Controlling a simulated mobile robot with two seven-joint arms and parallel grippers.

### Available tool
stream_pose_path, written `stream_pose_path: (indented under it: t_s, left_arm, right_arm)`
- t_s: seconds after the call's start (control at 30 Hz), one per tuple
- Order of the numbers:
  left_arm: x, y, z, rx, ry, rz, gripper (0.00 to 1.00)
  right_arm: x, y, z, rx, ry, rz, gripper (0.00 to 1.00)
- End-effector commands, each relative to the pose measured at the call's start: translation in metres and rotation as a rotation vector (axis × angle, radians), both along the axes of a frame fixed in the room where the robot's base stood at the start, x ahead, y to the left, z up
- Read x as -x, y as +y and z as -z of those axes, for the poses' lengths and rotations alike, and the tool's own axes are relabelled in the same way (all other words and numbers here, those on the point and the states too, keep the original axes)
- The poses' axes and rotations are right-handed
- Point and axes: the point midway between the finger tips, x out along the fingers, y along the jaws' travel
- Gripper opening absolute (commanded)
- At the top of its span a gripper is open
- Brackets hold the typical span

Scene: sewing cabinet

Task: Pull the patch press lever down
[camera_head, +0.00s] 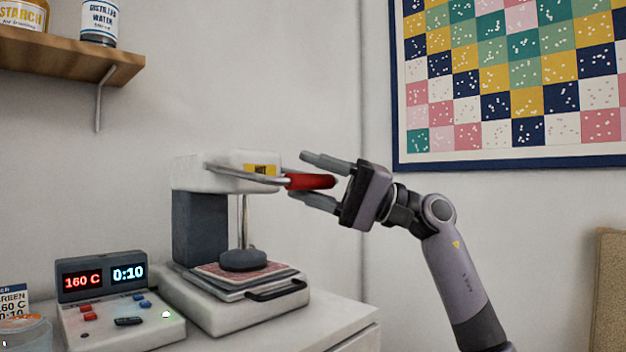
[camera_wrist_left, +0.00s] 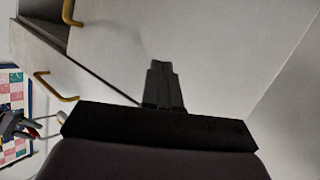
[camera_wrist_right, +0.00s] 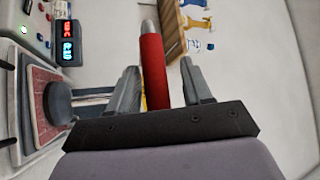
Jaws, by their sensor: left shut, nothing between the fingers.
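The patch press (camera_head: 225,176) stands on a white cabinet, with a pale head over a dark column. Its lever is a metal bar ending in a red grip (camera_head: 310,181), raised level with the head and pointing right. My right gripper (camera_head: 298,175) is open at the lever, one finger above the red grip and one below. The right wrist view also shows the red grip (camera_wrist_right: 153,72) between the fingers, with gaps on both sides. My left gripper (camera_wrist_left: 160,66) is shut and empty, seen only in the left wrist view, away from the press.
A control box (camera_head: 118,303) reading 160 C and 0:10 stands left of the press. A patterned pad (camera_head: 215,270) lies on the press base under a dark round pad (camera_head: 243,260). A wooden shelf (camera_head: 75,60) holds containers at upper left. A quilt (camera_head: 510,80) hangs behind my right arm.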

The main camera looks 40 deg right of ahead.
Motion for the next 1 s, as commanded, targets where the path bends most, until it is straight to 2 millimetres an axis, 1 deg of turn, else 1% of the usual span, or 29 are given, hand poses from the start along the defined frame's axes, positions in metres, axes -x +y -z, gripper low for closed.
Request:
stream_pose_path:
  t_s: [0.17, 0.27, 0.5, 0.63, 0.8, 1.0]
  left_arm:
    - [0.0, 0.0, 0.001, 0.0, 0.0, 0.0, 0.0]
    - [0.0, 0.0, 0.002, -0.003, -0.002, -0.001, 0.0]
    - [-0.001, 0.002, 0.001, -0.011, -0.02, -0.008, 0.0]
    - [0.0, 0.003, 0.0, -0.018, -0.028, -0.008, 0.0]
    - [0.001, 0.004, -0.002, -0.022, -0.033, -0.007, 0.0]
    - [0.002, 0.005, -0.002, -0.025, -0.034, -0.005, 0.0]
  right_arm:
    - [0.002, -0.003, 0.002, 0.0, 0.001, 0.001, 0.49]
    - [0.008, -0.012, 0.006, 0.0, 0.002, 0.002, 0.49]
    - [0.029, -0.039, 0.017, 0.0, 0.002, 0.002, 0.49]
    - [0.037, -0.049, 0.021, 0.0, 0.001, 0.002, 0.49]
    - [0.041, -0.054, 0.023, 0.0, 0.0, -0.001, 0.49]
    - [0.041, -0.054, 0.022, 0.0, 0.0, 0.0, 0.49]
